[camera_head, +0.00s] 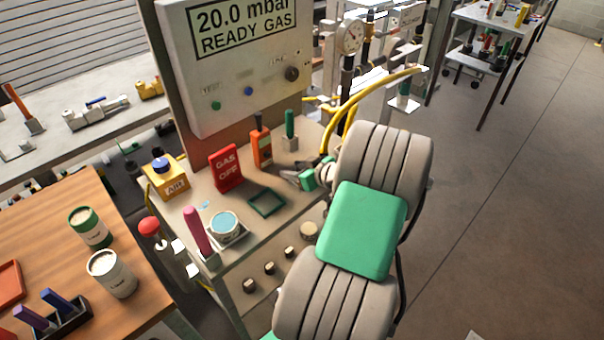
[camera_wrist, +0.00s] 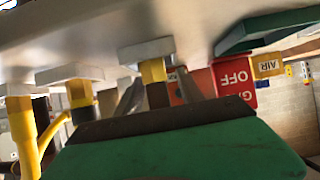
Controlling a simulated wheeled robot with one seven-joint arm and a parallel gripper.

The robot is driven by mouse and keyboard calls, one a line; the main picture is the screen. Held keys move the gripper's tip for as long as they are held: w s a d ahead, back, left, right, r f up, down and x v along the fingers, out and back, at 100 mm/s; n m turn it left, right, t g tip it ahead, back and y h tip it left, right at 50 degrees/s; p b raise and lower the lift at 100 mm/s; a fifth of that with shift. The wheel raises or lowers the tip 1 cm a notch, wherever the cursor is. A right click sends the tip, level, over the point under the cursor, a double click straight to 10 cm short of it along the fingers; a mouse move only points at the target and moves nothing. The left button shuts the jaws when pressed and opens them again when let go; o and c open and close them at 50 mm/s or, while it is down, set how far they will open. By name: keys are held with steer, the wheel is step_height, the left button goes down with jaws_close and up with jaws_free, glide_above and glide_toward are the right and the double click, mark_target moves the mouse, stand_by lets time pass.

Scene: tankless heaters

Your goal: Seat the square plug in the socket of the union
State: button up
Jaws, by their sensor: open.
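My gripper (camera_head: 298,178) is open over the near bench, its grey fingers pointing left in the head view. In the upside-down wrist view, the fingers (camera_wrist: 163,88) stand on either side of a yellow and dark brown upright piece (camera_wrist: 155,72) with a pale square base. I cannot tell whether it lies between them or beyond them. A green upright handle (camera_head: 290,124) on a pale square block stands behind my gripper. A pink handle (camera_head: 197,232) stands in a similar block at front left. I cannot identify the square plug or the union's socket with certainty.
Beyond my gripper stand an orange device (camera_head: 261,147), a red GAS OFF sign (camera_head: 226,168) and a yellow AIR box (camera_head: 166,178). A green square tray (camera_head: 267,203) and a round dish (camera_head: 226,226) lie in front. Yellow pipes (camera_head: 352,98) rise close behind my arm.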

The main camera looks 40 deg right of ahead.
steer(key=shift+s, duration=0.1)
jaws_close()
stand_by(0.6)
